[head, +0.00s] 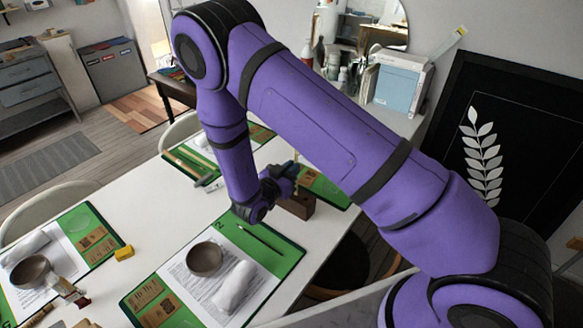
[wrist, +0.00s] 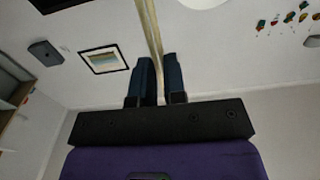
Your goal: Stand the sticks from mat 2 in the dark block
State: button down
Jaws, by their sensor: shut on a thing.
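My gripper (head: 291,170) is beside the dark block (head: 298,206), at the far side of mat 2. In the wrist view my gripper (wrist: 159,80) is shut on a thin pale stick (wrist: 150,28), which runs up between the fingers.
A brown bowl (head: 205,259) and a white roll (head: 234,287) rest on mat 2. More green mats lie farther back. Bare white table (head: 165,215) shows left of my gripper.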

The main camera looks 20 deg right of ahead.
jog(key=shift+f, duration=1.95)
dwell(0.4)
jog(key=c, duration=1.1)
grip_release()
jog(key=v, duration=0.9)
jog(key=shift+r, duration=0.1)
jog(key=shift+r, duration=2.95)
